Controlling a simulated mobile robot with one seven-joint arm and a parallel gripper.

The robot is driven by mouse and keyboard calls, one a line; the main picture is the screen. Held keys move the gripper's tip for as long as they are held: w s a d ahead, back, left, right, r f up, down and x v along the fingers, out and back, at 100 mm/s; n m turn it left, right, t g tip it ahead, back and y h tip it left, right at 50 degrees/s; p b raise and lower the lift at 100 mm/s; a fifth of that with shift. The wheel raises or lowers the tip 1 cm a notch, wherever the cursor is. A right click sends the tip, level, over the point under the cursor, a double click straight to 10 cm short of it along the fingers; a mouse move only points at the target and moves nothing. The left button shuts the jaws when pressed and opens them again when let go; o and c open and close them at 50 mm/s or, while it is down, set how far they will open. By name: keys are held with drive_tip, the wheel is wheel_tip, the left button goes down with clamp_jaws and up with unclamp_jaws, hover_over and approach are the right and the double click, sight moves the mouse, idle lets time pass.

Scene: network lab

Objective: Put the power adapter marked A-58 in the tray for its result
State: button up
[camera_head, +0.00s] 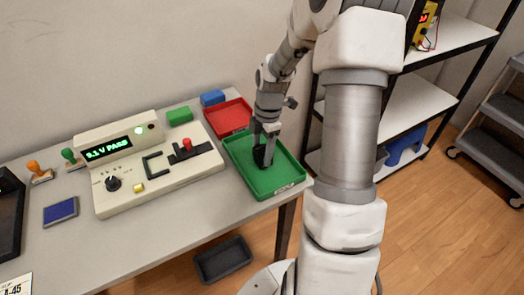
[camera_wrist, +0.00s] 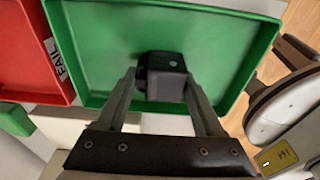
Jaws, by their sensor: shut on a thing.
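My gripper (camera_head: 264,146) points down over the green tray (camera_head: 287,188) and is shut on a black power adapter (camera_head: 261,158). In the wrist view the adapter (camera_wrist: 166,78) sits between the fingertips, inside the tray's walls. I cannot tell whether it touches the tray floor. No A-58 mark is legible on it. The red tray (camera_head: 222,117) lies beside the green tray, and its label (camera_wrist: 54,60) reads FAIL. The tester (camera_head: 110,195) has a lit display (camera_head: 107,149) whose reading ends in "V PASS".
A card (camera_head: 17,286) reading A-45 is at lower left. Shelves (camera_head: 410,103) stand right of the table.

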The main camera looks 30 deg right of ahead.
drive_tip(key=o, duration=1.5)
drive_tip(key=shift+f, duration=0.1)
drive_tip(key=r+p, duration=0.1)
drive_tip(key=r, duration=0.3)
drive_tip(key=d+r+p, duration=0.1)
drive_tip(key=r, duration=0.3)
drive_tip(key=r+p, duration=0.1)
drive_tip(key=r, duration=0.3)
drive_tip(key=shift+d+r, duration=0.15)
drive_tip(key=shift+d, duration=0.1)
